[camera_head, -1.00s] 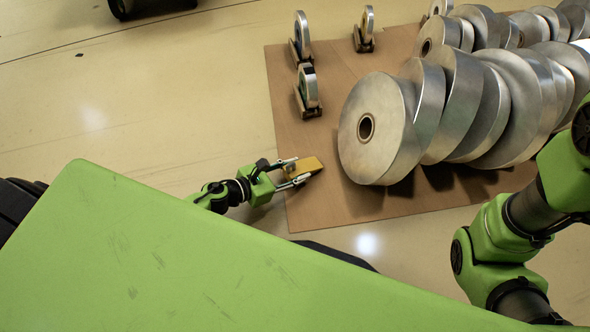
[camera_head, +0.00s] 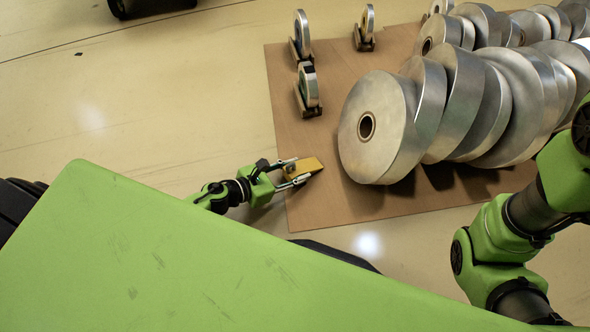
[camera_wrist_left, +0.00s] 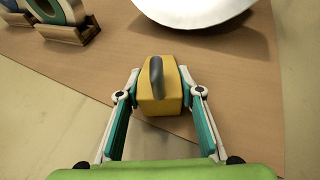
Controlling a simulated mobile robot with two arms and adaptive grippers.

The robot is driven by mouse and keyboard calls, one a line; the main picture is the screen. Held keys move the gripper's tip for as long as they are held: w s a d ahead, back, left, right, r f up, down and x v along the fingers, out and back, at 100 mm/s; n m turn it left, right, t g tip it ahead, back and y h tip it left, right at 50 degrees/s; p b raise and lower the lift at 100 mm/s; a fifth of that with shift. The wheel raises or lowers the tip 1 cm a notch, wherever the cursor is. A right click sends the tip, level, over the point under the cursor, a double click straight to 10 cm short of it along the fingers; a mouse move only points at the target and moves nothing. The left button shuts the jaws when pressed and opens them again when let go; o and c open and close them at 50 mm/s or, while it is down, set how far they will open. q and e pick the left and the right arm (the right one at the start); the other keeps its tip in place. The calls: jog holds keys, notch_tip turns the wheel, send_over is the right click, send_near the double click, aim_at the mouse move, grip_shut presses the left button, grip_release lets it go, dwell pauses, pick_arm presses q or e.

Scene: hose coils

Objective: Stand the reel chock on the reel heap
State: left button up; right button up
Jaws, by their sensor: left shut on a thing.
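The reel chock is a yellow wedge-shaped block (camera_head: 303,168) at the near left edge of the brown sheet. In the left wrist view the yellow block (camera_wrist_left: 160,95) has a dark grey curved piece on top. My left gripper (camera_head: 292,174) is shut on it, one finger on each side, also in the left wrist view (camera_wrist_left: 160,99). The reel heap (camera_head: 455,105) is a row of large silvery reels, to the right of the block and apart from it. Its nearest reel (camera_wrist_left: 195,8) shows at the top of the left wrist view. My right gripper is out of view.
The brown sheet (camera_head: 340,205) lies on the pale floor under the heap. Several small reels stand in dark holders at its far left, one holder (camera_head: 308,102) nearest. Bare sheet lies between block and heap. My right arm shows at right.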

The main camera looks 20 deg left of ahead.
pick_arm(q)
jog(key=shift+f+b, duration=0.35)
jog(key=shift+b, duration=0.05)
dwell(0.4)
jog(key=o, duration=1.4)
jog(key=shift+o, duration=0.2)
jog(key=shift+s, duration=0.15)
jog(key=shift+p+v, duration=0.55)
jog(key=shift+v, duration=3.35)
jog(key=v, duration=1.2)
